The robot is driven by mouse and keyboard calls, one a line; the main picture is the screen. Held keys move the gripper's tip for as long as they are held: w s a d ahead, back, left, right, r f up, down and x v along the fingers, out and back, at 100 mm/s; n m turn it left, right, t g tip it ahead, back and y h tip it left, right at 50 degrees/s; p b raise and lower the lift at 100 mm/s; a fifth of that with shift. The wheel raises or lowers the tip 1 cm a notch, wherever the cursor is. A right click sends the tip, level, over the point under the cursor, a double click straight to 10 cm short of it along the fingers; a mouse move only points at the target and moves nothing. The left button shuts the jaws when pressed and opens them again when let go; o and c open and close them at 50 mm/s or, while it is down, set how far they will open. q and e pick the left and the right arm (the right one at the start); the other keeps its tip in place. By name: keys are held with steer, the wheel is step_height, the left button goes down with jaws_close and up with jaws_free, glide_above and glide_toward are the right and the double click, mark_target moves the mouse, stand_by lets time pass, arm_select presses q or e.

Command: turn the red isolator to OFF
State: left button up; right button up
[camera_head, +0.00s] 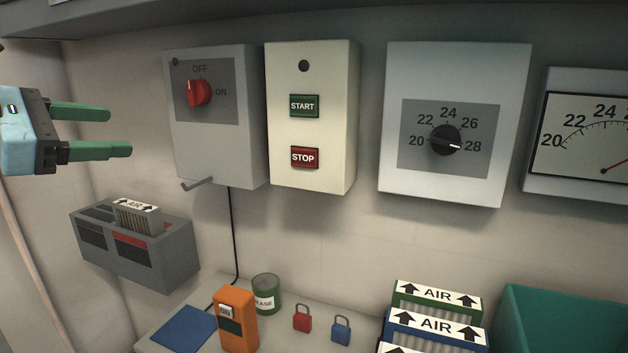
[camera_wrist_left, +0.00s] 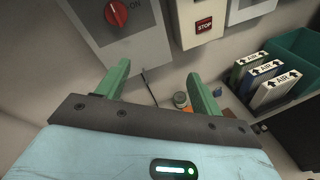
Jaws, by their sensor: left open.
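The red isolator knob (camera_head: 198,93) is on a grey box (camera_head: 215,150), with OFF printed above it and ON to its right. I cannot clearly tell which mark the knob points to. It also shows at the top of the left wrist view (camera_wrist_left: 116,13). My left gripper (camera_head: 119,131) has green fingers, is open and empty, and stands left of the box and slightly lower than the knob, apart from it. Its fingers also show in the left wrist view (camera_wrist_left: 158,72), with the knob beyond and above them. My right gripper is not in view.
A START/STOP box (camera_head: 310,120) is close right of the isolator box. A bent rod (camera_head: 198,184) sticks out below the isolator. A grey filter housing (camera_head: 135,245) is on the wall below the gripper. An orange device (camera_head: 237,320) and padlocks stand on the shelf below.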

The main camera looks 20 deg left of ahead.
arm_select(q)
steer(key=w+d+f+n+g+h+p, duration=0.2)
steer(key=d+f+n+h, duration=0.1)
steer(key=d+f+h, duration=0.4)
steer(key=w+d+f+n+g+h+p, duration=0.1)
steer(key=d+f+n+h, duration=0.25)
steer(key=f, duration=0.55)
steer(key=s+f+n+t+y+p, duration=0.3)
steer(key=f+n+t+y, duration=0.35)
steer(key=f+n, duration=1.1)
steer(key=s+d+f+n+g+y+p, duration=0.3)
steer(key=s+f+n+y, duration=0.4)
steer(key=s+f+n, duration=0.8)
steer(key=s+d+f+n+g, duration=0.4)
steer(key=s+d+f+g, duration=0.2)
steer(key=s+f, duration=0.3)
steer(key=s, duration=0.3)
steer(key=shift+d+f, duration=0.35)
steer(key=shift+f, duration=0.05)
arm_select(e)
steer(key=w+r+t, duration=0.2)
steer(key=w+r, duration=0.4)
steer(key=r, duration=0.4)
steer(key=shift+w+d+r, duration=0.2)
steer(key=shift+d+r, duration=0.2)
arm_select(q)
steer(key=shift+g, duration=0.25)
steer(key=shift+c, duration=0.4)
